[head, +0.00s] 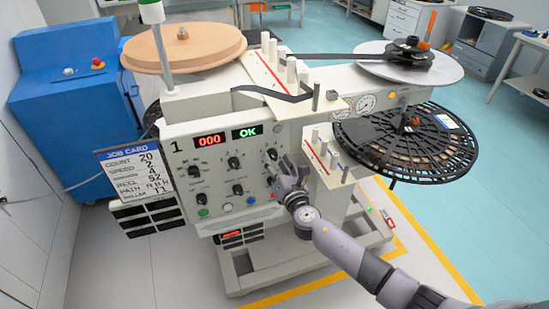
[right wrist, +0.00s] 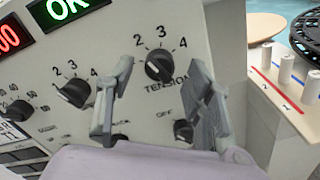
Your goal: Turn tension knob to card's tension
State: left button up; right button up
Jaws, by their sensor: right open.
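The tension knob (right wrist: 158,66) is black and round, on the pale panel above the word TENSION, with 2, 3 and 4 around it. I cannot read its pointer surely. My right gripper (right wrist: 163,76) is open, with one finger on each side of the knob in the picture; I see no contact. In the head view the right gripper (head: 285,170) is at the panel's right side and partly covers that area. The job card (head: 139,173) hangs left of the panel; its tension line appears to read 4. My left gripper is not in view.
Other knobs sit close by: one (right wrist: 75,92) left of the gripper and one (right wrist: 184,130) below. The displays (head: 246,132) show 000 and OK. White guide posts (head: 334,161) stand right of the panel. A black reel (head: 405,142) is beyond them.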

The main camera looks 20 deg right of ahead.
jog(key=shift+w+a, duration=0.1)
jog(key=shift+w, duration=0.8)
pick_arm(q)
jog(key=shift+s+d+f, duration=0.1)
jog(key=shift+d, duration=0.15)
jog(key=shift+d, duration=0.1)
pick_arm(e)
grip_shut()
